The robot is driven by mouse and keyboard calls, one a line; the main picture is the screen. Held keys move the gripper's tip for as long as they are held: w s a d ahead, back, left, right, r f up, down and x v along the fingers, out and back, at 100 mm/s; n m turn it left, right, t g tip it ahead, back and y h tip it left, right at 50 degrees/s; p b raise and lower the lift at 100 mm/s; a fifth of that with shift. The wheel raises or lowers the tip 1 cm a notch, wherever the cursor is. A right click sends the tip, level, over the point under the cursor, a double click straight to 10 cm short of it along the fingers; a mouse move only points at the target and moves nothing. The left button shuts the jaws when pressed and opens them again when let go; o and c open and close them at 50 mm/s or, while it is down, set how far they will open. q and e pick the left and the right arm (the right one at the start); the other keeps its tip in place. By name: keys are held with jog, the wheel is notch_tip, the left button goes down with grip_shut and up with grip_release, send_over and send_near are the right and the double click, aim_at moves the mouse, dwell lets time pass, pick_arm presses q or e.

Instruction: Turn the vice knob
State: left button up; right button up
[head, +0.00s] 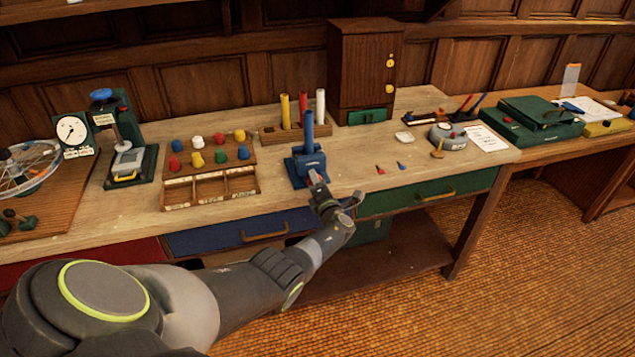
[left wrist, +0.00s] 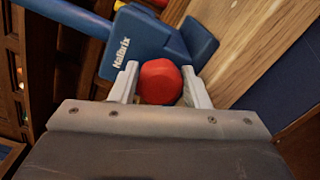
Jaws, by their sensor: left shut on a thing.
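The blue vice (head: 303,170) stands near the front edge of the bench in the head view, with a blue upright post rising from it. Its blue body, with pale lettering, fills the top of the left wrist view (left wrist: 150,45). The red vice knob (left wrist: 160,82) sits between the two pale fingers of my left gripper (left wrist: 162,88). The fingers are shut on the knob from both sides. In the head view my left gripper (head: 319,187) reaches the vice from the front and mostly covers the knob. My right gripper is not in view.
A wooden tray (head: 211,190) with coloured knobs behind it lies left of the vice. A rack (head: 285,131) with yellow, red and white tubes stands behind. Small red and blue pieces (head: 380,170) lie to the right. A green drawer (head: 430,193) is below the bench top.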

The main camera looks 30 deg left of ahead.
pick_arm(q)
jog(key=shift+f, duration=0.1)
dwell(0.3)
jog(key=o, duration=1)
jog(key=p+v, duration=0.2)
jog(key=v, duration=1.5)
jog(key=shift+s+d, duration=0.15)
jog(key=shift+d, duration=0.1)
